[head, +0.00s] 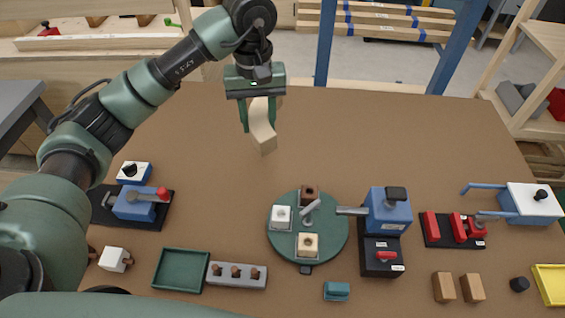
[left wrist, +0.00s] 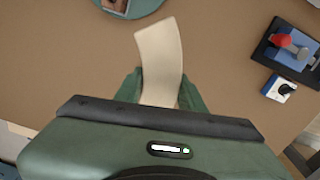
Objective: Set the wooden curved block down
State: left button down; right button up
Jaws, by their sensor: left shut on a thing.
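The wooden curved block (head: 264,135) is pale wood with a bend along its length. My left gripper (head: 259,106) is shut on its upper part, and the block hangs down from the fingers over the back middle of the brown table (head: 360,130). In the left wrist view the block (left wrist: 160,55) sticks out from between the green fingers of the left gripper (left wrist: 160,92). The block seems to be above the table top; its exact height is hard to tell. My right gripper is not in view.
A round green turntable (head: 337,236) with small blocks stands front of centre. A blue device (head: 388,212) is right of it. A blue fixture with a red knob (head: 134,205) is at left. A green tray (head: 181,270) lies at front left. The table's back half is mostly bare.

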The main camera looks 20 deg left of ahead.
pick_arm(q)
jog(key=p, duration=0.2)
send_over(263, 178)
notch_tip(263, 178, down, 13)
jog(key=shift+d+r, duration=0.1)
notch_tip(263, 178, down, 4)
jog(key=shift+s+r+p, duration=0.1)
jog(key=shift+p, duration=0.2)
jog(key=shift+f, duration=0.4)
jog(key=shift+f, duration=0.2)
jog(key=c, duration=0.9)
grip_release()
jog(key=shift+o, duration=0.2)
jog(key=shift+r, duration=0.1)
